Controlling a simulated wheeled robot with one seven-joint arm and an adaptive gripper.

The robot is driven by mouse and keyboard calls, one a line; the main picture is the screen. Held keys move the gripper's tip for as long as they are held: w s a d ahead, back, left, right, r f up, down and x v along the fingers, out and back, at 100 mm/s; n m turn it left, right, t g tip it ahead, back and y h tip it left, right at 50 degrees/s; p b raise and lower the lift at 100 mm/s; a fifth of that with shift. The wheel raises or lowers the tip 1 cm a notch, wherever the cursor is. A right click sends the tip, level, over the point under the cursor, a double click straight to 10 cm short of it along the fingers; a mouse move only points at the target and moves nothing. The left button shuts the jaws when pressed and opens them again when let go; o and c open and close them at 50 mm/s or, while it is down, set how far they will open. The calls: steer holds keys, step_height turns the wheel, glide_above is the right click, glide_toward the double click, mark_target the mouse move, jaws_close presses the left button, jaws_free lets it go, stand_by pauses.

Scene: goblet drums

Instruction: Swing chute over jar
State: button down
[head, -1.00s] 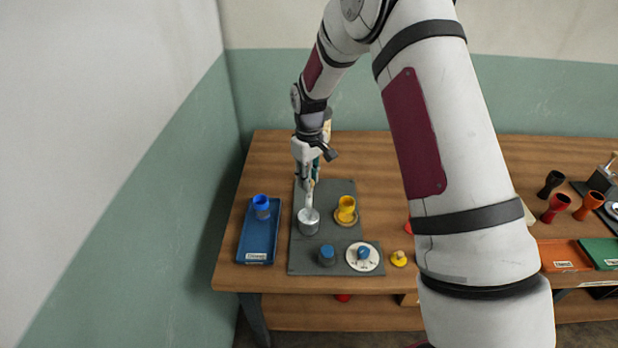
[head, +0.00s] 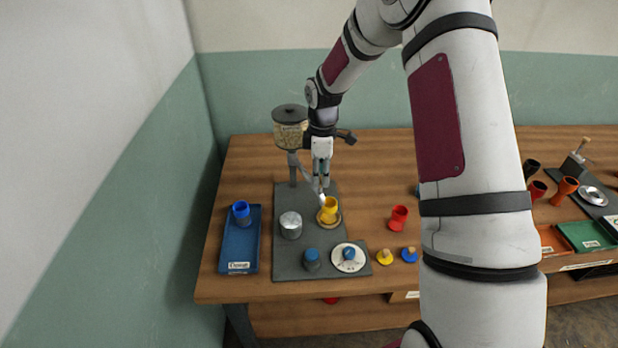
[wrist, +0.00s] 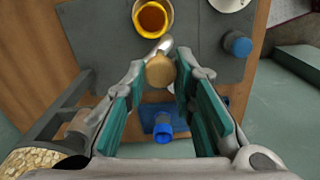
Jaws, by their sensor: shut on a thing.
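A hopper of pale grains with a dark lid (head: 290,125) stands on a post at the back of the grey base plate (head: 263,265). Its metal chute (head: 308,174) slopes down to the right, its tip beside the rim of the yellow goblet-shaped jar (head: 329,205). In the wrist view the chute tip (wrist: 164,46) is at the near edge of the yellow jar (wrist: 151,18), which looks amber inside. My gripper (head: 321,184) is shut on the chute's wooden knob (wrist: 160,71), between the teal finger pads. Whether the tip is fully above the opening is hard to tell.
A grey metal canister (head: 291,226) stands left of the yellow jar. A blue goblet (head: 241,210) stands on a blue tray (head: 238,258). A blue knob on a white dial (head: 348,254) is in front. A red goblet (head: 399,217) stands to the right.

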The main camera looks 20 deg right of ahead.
steer(key=shift+w+d+n+b, duration=0.2)
steer(key=shift+w+d+n, duration=0.1)
steer(key=shift+d+n, duration=0.4)
steer(key=shift+w+d+n+b, duration=0.15)
steer(key=shift+w+d+n, duration=0.1)
steer(key=shift+d+n, duration=0.45)
steer(key=shift+d, duration=0.15)
steer(key=c, duration=1.3)
jaws_free()
steer(key=shift+c, duration=0.2)
steer(key=shift+r, duration=0.1)
step_height(320, 180, up, 12)
